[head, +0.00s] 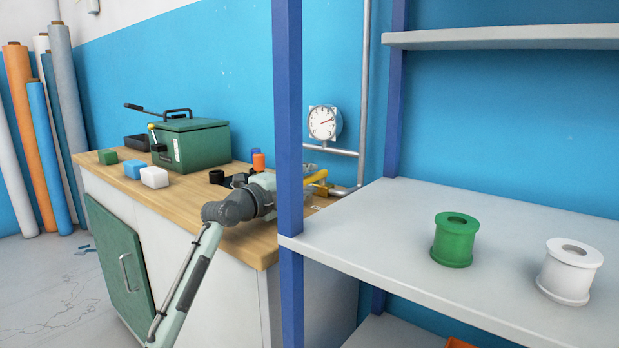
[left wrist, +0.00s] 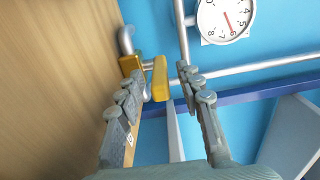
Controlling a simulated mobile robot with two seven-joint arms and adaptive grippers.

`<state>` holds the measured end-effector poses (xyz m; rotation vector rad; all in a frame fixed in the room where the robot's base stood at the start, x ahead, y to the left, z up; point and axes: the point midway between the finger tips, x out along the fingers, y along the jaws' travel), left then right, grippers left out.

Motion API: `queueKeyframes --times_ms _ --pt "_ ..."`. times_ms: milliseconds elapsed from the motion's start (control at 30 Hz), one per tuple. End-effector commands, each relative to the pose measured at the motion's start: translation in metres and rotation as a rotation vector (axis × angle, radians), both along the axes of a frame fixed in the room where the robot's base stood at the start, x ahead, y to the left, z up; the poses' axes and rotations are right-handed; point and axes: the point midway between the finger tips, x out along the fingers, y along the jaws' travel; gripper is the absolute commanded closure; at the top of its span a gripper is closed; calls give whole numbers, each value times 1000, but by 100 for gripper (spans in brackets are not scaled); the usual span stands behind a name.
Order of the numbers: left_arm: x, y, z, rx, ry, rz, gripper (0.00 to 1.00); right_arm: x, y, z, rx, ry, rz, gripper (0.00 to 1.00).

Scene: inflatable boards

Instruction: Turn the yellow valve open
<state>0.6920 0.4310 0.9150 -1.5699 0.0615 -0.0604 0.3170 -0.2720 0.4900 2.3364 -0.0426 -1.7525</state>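The yellow valve (head: 316,180) sits at the wall end of the wooden counter, just right of the blue shelf post in the head view. In the left wrist view its yellow handle (left wrist: 160,78) stands out from a yellow body (left wrist: 130,65) on a metal pipe. My left gripper (left wrist: 158,82) is open, with one finger on each side of the handle. A gap shows between the handle and the right finger; I cannot tell whether the left finger touches the valve. In the head view the post hides part of my left gripper. My right gripper is not in view.
A round gauge (head: 323,122) hangs on the wall above the valve, beside a vertical pipe (head: 365,90). The blue post (head: 289,110) stands in front of my left gripper. The counter (head: 250,243) holds a green box (head: 190,146) and small blocks. Spools (head: 455,240) stand on the shelf.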

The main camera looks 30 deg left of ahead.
Motion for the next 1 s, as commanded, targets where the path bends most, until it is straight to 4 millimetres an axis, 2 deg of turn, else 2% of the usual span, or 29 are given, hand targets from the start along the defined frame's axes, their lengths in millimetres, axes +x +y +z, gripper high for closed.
queueKeyframes --times_ms 133,367,667,1000 --pt "9 -1 1 -1 -1 -1 64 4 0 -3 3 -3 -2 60" --pt "10 -1 0 0 0 -1 64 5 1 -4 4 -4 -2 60" --pt "9 -1 0 0 0 -1 99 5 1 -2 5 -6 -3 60" --pt "9 -1 0 0 1 -1 100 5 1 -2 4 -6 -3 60"
